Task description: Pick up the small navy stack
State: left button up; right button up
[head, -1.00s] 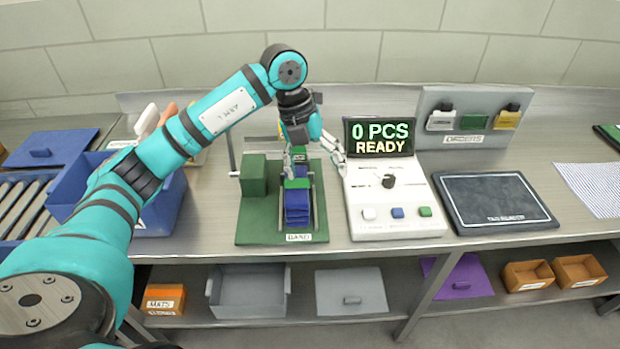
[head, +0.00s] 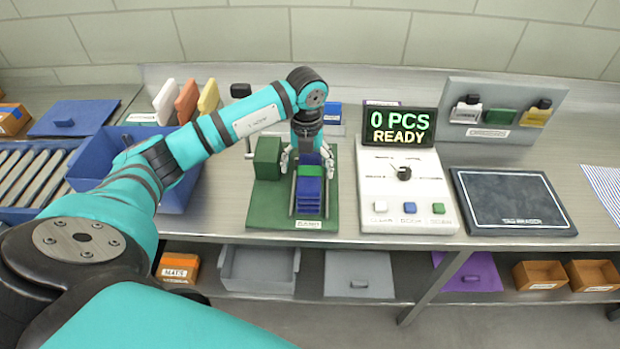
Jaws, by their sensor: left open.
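The small navy stack (head: 308,200) lies between two thin rails on a green base plate (head: 264,215) labelled at its front. A green band or piece crosses the stack, and blue shows both behind and in front of it. My left gripper (head: 308,168) points down over the far part of the stack. Its pale fingers are open and spread, one on each side of the stack. I cannot tell whether they touch it. My right gripper is not in view.
A green block (head: 267,163) stands just left of the rails. A white control box (head: 402,190) with a screen reading "0 PCS READY" (head: 400,127) stands close on the right. A blue bin (head: 180,195) is at the left, and a dark pad (head: 510,200) lies further right.

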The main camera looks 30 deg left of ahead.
pick_arm(q)
jog(key=shift+d+f+p, duration=0.1)
jog(key=shift+f+p, duration=0.2)
jog(key=f+p, duration=0.1)
jog(key=f, duration=0.2)
jog(key=shift+w+d+f+p, duration=0.2)
jog(key=shift+f+p, duration=0.15)
jog(key=shift+f, duration=0.45)
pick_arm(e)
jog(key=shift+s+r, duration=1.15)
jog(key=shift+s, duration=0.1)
pick_arm(q)
jog(key=c, duration=1.6)
jog(key=shift+o, duration=0.2)
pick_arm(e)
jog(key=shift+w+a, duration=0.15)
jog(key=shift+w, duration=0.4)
pick_arm(q)
jog(key=shift+r, duration=0.15)
